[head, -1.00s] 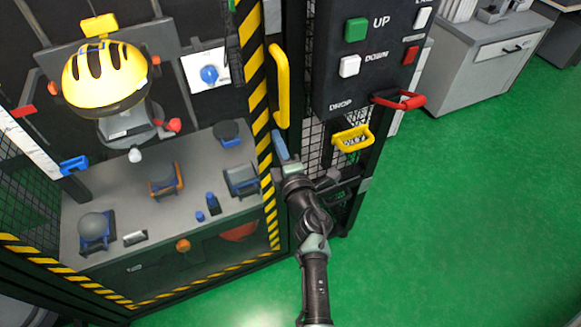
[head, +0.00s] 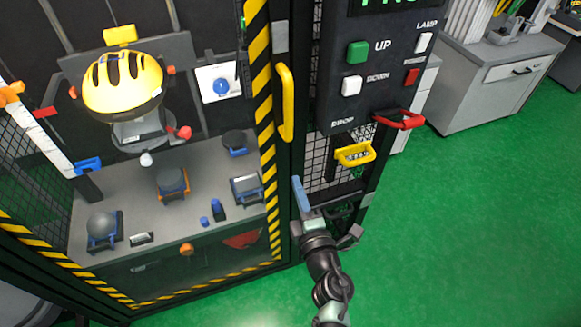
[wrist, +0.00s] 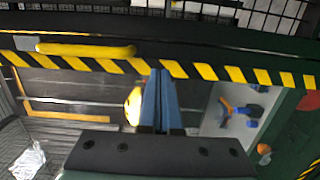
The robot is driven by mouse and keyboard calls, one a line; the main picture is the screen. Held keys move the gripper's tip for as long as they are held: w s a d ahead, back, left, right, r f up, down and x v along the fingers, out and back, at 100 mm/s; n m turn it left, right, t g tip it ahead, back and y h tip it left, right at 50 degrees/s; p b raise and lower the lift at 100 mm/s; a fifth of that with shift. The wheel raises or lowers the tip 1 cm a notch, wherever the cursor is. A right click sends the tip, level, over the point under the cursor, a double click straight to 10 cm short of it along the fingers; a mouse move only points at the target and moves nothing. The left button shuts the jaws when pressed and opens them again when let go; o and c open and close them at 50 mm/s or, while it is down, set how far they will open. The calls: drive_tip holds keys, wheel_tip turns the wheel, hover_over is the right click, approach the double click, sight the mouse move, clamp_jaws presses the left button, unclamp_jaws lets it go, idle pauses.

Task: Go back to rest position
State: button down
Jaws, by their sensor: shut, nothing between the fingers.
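My gripper (head: 300,196) is shut and empty, with its blue fingers pressed together.
A yellow helmet (head: 123,82) hangs inside the tower above a grey bench (head: 155,213) with several small fixtures. The control panel (head: 375,60) has a red handle (head: 400,121) at its lower right. Green floor (head: 470,220) is open to the right. Grey cabinets (head: 490,85) stand behind.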

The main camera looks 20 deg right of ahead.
wheel_tip(320, 180, up, 38)
drive_tip(key=a+m+t+h+p, duration=0.1)
drive_tip(key=m+t+h, duration=0.5)
drive_tip(key=m, duration=0.6)
drive_tip(key=s+a+r+m+t+y, duration=0.1)
drive_tip(key=s+a+r+y, duration=0.1)
drive_tip(key=s+a+r, duration=0.3)
drive_tip(key=s+a+r+m+t+y, duration=0.1)
drive_tip(key=s+a+r, duration=0.3)
drive_tip(key=r, duration=0.6)
drive_tip(key=s+a+r+m+t+y+p, duration=0.1)
drive_tip(key=s+a+r+m+y, duration=0.2)
drive_tip(key=r, duration=0.4)
drive_tip(key=s+a+y, duration=0.1)
drive_tip(key=s+a, duration=0.1)
drive_tip(key=shift+s+a+r+t, duration=0.3)
drive_tip(key=shift+s+a, duration=0.05)
drive_tip(key=shift+a, duration=0.05)
